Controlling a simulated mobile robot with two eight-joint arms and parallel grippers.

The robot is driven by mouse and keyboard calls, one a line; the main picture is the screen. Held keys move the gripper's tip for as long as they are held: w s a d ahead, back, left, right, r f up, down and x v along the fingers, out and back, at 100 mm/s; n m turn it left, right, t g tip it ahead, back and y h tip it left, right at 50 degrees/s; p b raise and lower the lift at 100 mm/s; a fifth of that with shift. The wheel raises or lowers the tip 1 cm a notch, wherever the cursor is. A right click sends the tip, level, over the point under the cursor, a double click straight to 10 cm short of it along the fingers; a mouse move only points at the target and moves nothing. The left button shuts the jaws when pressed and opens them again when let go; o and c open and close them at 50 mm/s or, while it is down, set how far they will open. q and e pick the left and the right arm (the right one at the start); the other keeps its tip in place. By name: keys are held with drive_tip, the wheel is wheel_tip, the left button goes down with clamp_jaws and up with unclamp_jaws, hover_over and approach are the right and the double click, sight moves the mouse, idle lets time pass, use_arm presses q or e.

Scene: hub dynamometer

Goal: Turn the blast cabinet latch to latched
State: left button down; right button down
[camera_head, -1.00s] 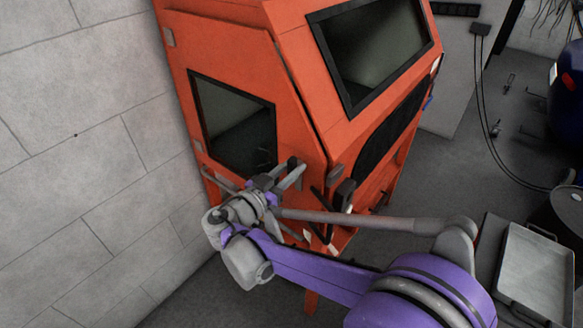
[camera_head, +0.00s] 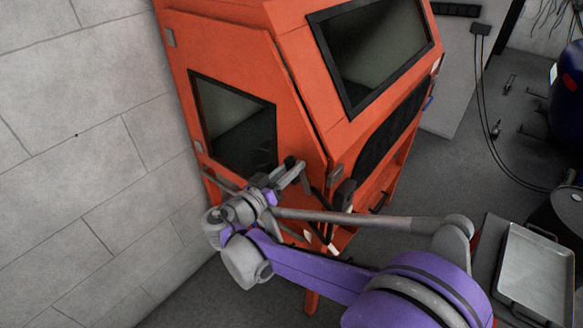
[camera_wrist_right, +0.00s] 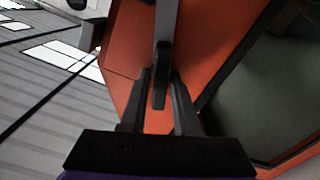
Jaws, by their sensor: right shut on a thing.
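The orange blast cabinet (camera_head: 247,45) stands against the wall, with a dark window in its side door. Its latch shows in the right wrist view as a dark handle (camera_wrist_right: 160,80) on the orange panel. My right gripper (camera_head: 294,172) is at the door's edge, and the arm hides part of the latch in the head view. In the right wrist view its two fingers (camera_wrist_right: 163,92) stand on either side of the handle, shut on it. My left gripper is not in view.
A pale block wall (camera_head: 80,130) is close on the left. A metal tray (camera_head: 535,270) lies at the lower right.

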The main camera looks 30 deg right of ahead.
drive_tip(key=n, duration=0.3)
drive_tip(key=shift+w+n, duration=0.1)
drive_tip(key=shift+n, duration=0.3)
drive_tip(key=n, duration=0.3)
drive_tip(key=shift+a+f+n, duration=0.1)
drive_tip(key=shift+f+n, duration=0.05)
drive_tip(key=shift+n, duration=0.15)
drive_tip(key=n, duration=0.3)
drive_tip(key=n+b, duration=0.1)
drive_tip(key=n, duration=0.2)
drive_tip(key=shift+w+f, duration=0.1)
drive_tip(key=shift+f, duration=0.1)
drive_tip(key=shift+n, duration=0.4)
drive_tip(key=c, duration=0.6)
unclamp_jaws()
drive_tip(key=shift+c, duration=0.2)
drive_tip(key=v, duration=1.1)
